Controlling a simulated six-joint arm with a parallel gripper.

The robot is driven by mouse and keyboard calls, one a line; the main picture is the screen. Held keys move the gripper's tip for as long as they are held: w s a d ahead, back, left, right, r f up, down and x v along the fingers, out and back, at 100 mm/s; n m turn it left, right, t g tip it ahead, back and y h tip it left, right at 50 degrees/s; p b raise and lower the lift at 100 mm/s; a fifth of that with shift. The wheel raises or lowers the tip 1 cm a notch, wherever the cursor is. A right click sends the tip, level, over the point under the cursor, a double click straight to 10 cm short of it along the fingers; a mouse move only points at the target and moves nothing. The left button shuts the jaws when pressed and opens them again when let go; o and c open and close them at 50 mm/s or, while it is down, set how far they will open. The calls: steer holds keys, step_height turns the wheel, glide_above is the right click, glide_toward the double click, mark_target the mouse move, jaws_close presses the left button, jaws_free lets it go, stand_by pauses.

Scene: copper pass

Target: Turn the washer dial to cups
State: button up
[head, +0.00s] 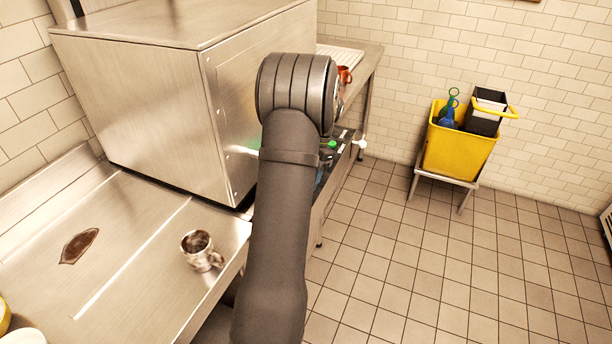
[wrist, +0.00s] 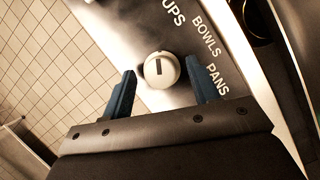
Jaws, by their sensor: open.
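The washer dial (wrist: 160,72) is a round off-white knob with a short dark mark, in the middle of the wrist view. The mark runs roughly up and down in the picture; I cannot tell which end is the pointer. Printed around it are a cut-off label ending in "UPS" (wrist: 174,12) above, "BOWLS" (wrist: 206,36) at upper right and "PANS" (wrist: 217,80) at right. My gripper (wrist: 161,66) is open, with one blue finger on each side of the dial and gaps showing. In the head view my arm hides the dial and gripper.
The steel washer (head: 150,100) stands left of my arm. A dirty mug (head: 201,252) sits on the steel counter (head: 130,225) near a brown stain (head: 79,246). A red mug (head: 344,75) stands behind.

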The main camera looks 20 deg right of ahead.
steer(key=v, duration=1.7)
steer(key=shift+d+r, duration=0.2)
steer(key=shift+w, duration=0.1)
steer(key=x, duration=1.7)
steer(key=shift+a+f, duration=0.2)
